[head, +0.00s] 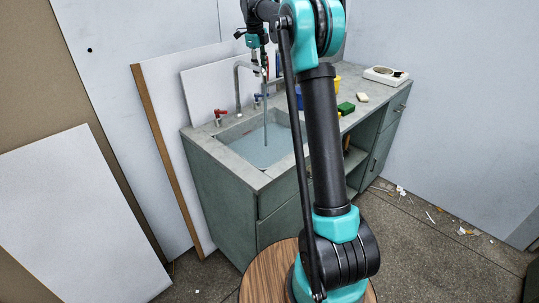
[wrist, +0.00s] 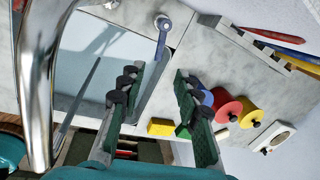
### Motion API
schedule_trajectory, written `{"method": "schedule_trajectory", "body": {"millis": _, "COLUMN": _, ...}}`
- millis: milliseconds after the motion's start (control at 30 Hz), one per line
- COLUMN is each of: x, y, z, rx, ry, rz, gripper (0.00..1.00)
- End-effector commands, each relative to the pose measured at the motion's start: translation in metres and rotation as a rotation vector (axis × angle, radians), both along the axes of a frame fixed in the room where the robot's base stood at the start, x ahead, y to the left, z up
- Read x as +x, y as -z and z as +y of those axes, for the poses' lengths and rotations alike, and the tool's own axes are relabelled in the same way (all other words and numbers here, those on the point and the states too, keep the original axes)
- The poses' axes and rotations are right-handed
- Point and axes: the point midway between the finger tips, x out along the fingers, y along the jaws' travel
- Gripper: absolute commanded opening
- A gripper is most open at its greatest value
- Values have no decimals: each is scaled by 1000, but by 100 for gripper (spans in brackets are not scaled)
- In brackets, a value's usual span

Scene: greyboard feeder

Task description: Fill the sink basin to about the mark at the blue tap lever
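The sink basin (head: 232,150) is set in the grey counter and holds pale blue water (head: 262,150). A thin stream (head: 265,128) falls below the chrome spout (head: 238,85); the spout is also large at the left of the wrist view (wrist: 38,85). The blue tap lever (wrist: 161,38) shows at the basin's edge, and small in the head view (head: 258,98). The red tap lever (head: 221,113) is at the left. My gripper (wrist: 157,80) is open and empty, its fingers apart, with the blue lever beyond their tips. I cannot make out the mark.
Blue (wrist: 205,97), red (wrist: 228,108) and yellow (wrist: 250,113) cups stand right of the basin. A rack with coloured handles (wrist: 275,37) is behind. My arm hides part of the counter.

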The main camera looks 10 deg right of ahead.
Motion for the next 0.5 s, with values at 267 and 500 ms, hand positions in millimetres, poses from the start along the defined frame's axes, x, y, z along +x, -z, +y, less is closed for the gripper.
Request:
{"method": "schedule_trajectory", "body": {"millis": 267, "x": -6, "y": -47, "z": 7, "rx": 0, "ry": -2, "rz": 0, "gripper": 33}}
{"method": "schedule_trajectory", "body": {"millis": 500, "x": -4, "y": -35, "z": 5, "rx": 0, "ry": -1, "rz": 0, "gripper": 33}}
